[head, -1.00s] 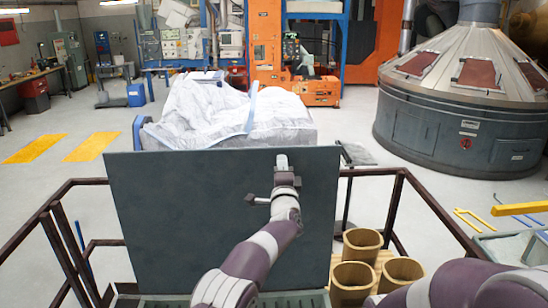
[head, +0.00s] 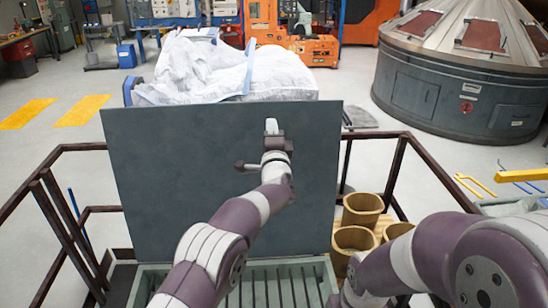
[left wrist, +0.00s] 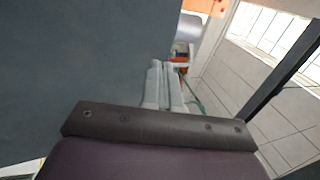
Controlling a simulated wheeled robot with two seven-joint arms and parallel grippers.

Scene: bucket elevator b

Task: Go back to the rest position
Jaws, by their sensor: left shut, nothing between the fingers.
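My left gripper (head: 271,127) is in front of the upper part of a large dark grey panel (head: 180,190) in the head view. Its fingers are together with nothing between them. The left wrist view shows the closed fingers (left wrist: 166,82) from behind, with the panel (left wrist: 70,60) filling the left side. I cannot tell whether the fingertips touch the panel. My right arm comes in at the lower right of the head view, and its gripper is not seen.
Dark railings (head: 405,140) flank the panel. Several tan buckets (head: 362,209) stand to its right. A slatted grey-green tray (head: 150,278) lies at its foot. Behind it is a sheet-covered load (head: 220,70). A large grey drum machine (head: 460,90) stands at the right.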

